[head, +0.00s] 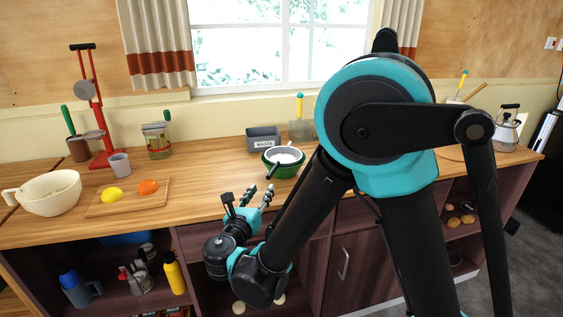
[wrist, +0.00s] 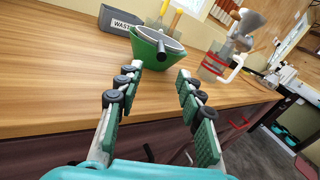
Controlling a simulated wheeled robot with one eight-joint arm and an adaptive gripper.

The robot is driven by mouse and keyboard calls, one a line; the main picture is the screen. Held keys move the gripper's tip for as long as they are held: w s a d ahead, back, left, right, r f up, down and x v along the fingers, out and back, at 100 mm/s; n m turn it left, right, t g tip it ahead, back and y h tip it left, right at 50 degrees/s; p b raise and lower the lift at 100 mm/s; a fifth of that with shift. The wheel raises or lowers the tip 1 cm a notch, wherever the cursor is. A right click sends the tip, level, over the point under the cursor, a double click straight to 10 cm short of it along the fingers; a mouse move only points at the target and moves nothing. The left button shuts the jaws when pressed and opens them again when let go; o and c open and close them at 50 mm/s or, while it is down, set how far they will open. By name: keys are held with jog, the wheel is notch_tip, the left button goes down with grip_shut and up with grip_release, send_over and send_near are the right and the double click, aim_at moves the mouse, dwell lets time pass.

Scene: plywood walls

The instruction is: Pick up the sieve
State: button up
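The sieve (head: 284,154), with a pale round top and a dark handle, rests in a green bowl (head: 281,170) on the wooden counter. In the wrist view the sieve (wrist: 158,37) lies on the green bowl (wrist: 148,53), its handle pointing toward me. My gripper (head: 248,197) is at the counter's front edge, in front of and left of the bowl. In the wrist view my gripper (wrist: 159,73) is open with its fingers apart. Nothing is between the fingers, and the bowl is beyond the fingertips.
A grey bin labelled waste (head: 263,138) stands behind the bowl. A cutting board (head: 128,197) with a lemon (head: 112,195) and an orange fruit (head: 148,187) lies to the left, beside a cream bowl (head: 50,193). The counter in front of the sieve is clear.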

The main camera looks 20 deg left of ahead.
jog(key=w, duration=1.2)
jog(key=shift+w+a+r, duration=0.1)
jog(key=shift+w+r, duration=0.05)
jog(key=shift+w, duration=0.25)
jog(key=shift+c, duration=0.3)
grip_shut()
